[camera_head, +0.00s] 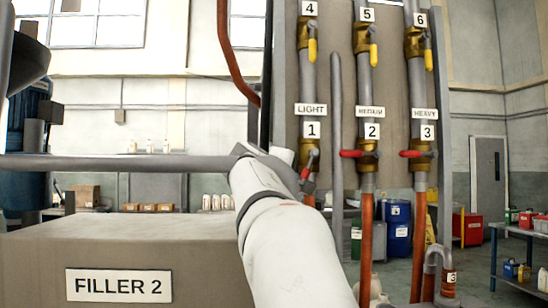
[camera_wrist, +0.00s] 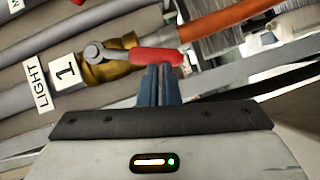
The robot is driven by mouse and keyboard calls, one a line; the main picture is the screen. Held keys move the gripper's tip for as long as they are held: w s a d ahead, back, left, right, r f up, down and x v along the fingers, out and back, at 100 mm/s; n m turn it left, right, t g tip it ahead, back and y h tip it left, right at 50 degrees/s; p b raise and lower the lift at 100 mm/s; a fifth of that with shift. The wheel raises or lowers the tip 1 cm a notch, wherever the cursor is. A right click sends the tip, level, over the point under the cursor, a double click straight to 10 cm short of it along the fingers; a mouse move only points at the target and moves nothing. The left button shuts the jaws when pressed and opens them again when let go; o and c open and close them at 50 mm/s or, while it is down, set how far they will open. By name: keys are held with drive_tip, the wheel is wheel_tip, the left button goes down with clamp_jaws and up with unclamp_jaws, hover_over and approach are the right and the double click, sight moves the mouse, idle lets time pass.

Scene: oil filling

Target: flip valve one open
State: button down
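Valve one is a brass valve (camera_wrist: 122,64) on a grey pipe beside the label "1" (camera_wrist: 65,70) in the wrist view. Its red handle (camera_wrist: 155,56) points mostly along the pipe at a slight angle. In the head view the handle (camera_head: 305,172) slants down and left, partly behind my arm. My gripper (camera_wrist: 161,70) has its two blue fingers close together, tips at the lower edge of the red handle. The fingers look shut; whether they touch the handle is unclear. My gripper is hidden behind my arm in the head view.
Valves two (camera_head: 367,154) and three (camera_head: 418,154) have red handles pointing left across their pipes. Valves four, five and six above have yellow handles along the pipes. A filler box (camera_head: 120,250) stands front left. Blue drums (camera_head: 398,228) and a workbench (camera_head: 520,240) are at the right.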

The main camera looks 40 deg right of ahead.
drive_tip(key=shift+s+d+f+n+h+b, duration=0.3)
drive_tip(key=shift+d+n+h+b, duration=0.3)
drive_tip(key=shift+b, duration=0.45)
drive_tip(key=shift+s+d+f+n+h+b, duration=0.35)
drive_tip(key=shift+d+n+b, duration=0.3)
drive_tip(key=shift+b, duration=0.4)
drive_tip(key=shift+a+r, duration=0.1)
drive_tip(key=shift+t, duration=0.3)
drive_tip(key=b+v, duration=0.1)
drive_tip(key=v, duration=0.6)
drive_tip(key=shift+a, duration=0.35)
drive_tip(key=shift+s, duration=0.15)
